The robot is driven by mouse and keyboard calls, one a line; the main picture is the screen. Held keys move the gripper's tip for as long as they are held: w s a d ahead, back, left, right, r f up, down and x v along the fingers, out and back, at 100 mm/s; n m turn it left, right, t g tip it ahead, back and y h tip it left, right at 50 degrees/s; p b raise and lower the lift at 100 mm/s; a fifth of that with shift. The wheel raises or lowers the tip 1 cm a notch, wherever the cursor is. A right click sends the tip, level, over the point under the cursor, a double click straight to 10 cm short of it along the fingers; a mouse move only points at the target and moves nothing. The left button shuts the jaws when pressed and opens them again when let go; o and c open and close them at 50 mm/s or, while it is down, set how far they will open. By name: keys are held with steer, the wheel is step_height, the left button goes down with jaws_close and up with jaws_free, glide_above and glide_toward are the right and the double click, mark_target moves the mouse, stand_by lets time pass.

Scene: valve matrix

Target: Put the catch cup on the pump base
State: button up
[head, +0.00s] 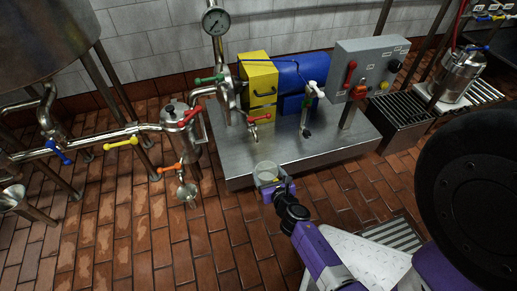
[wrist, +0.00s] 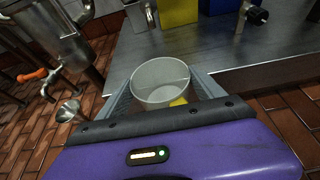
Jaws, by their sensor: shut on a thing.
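The catch cup is a pale grey, open-topped cup (wrist: 161,82); it also shows in the head view (head: 266,173). My gripper (head: 272,185) is shut on it, with one finger on each side of the cup in the wrist view (wrist: 165,93). The cup looks upright and empty, with something yellow showing beside its lower right. The pump base is a flat steel plinth (head: 232,152) carrying the yellow and blue pump. In the head view the cup is at the plinth's front edge; I cannot tell its exact height above the top. The plinth top also shows in the wrist view (wrist: 225,55).
A steel strainer with a red handle (head: 180,120) and an orange-handled valve (head: 168,169) stand left of the plinth. The plinth's front strip is bare.

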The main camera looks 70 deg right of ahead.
steer(key=w+d, duration=0.5)
steer(key=d, duration=0.2)
steer(key=shift+w, duration=0.4)
steer(key=w+d, duration=0.2)
steer(key=d, duration=0.1)
steer(key=shift+w+d, duration=0.15)
steer(key=shift+w, duration=0.25)
steer(key=shift+f, duration=0.15)
steer(key=shift+f, duration=0.1)
steer(key=shift+f+b, duration=0.15)
steer(key=shift+b, duration=0.15)
steer(key=o, duration=1.3)
steer(key=shift+o, duration=0.2)
